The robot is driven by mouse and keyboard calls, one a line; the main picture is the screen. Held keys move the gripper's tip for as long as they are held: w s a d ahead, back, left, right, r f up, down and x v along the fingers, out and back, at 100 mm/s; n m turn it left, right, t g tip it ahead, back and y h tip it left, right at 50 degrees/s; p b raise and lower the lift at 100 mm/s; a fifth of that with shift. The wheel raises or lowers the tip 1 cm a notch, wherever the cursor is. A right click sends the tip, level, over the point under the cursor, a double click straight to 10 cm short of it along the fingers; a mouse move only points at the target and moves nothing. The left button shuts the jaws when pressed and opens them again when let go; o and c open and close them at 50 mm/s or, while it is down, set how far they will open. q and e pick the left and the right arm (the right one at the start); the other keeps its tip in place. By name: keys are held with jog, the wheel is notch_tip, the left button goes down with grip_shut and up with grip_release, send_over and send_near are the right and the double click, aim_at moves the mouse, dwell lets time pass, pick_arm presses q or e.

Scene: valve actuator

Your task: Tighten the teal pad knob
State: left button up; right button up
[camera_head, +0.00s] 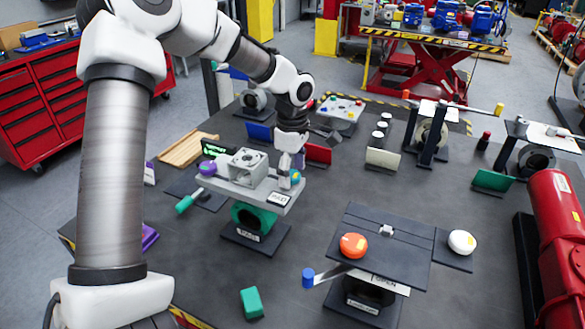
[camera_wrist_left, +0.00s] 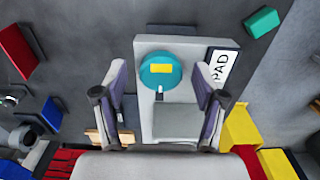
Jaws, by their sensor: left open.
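The teal knob (camera_head: 296,176) with a yellow mark sits at the right end of a grey valve actuator (camera_head: 250,186), beside a white "PAD" label (camera_head: 279,199). In the left wrist view the round teal knob (camera_wrist_left: 150,76) lies between the finger lines, with the "PAD" label (camera_wrist_left: 219,66) to its right. My left gripper (camera_head: 288,168) is open and points down over the knob. In the left wrist view its two fingers (camera_wrist_left: 160,85) stand apart on either side, with gaps to the knob. Finger contact is not visible. My right gripper is not in view.
A purple knob (camera_head: 207,168) and a teal handle (camera_head: 186,204) are at the actuator's left end. A dark stand with an orange knob (camera_head: 353,245) and a white knob (camera_head: 461,242) is at front right. A green block (camera_head: 251,303) lies in front. Red and blue panels stand behind the gripper.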

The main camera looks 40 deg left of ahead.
pick_arm(q)
jog(key=shift+s+r, duration=0.1)
jog(key=c, duration=1.1)
jog(key=shift+c, duration=0.2)
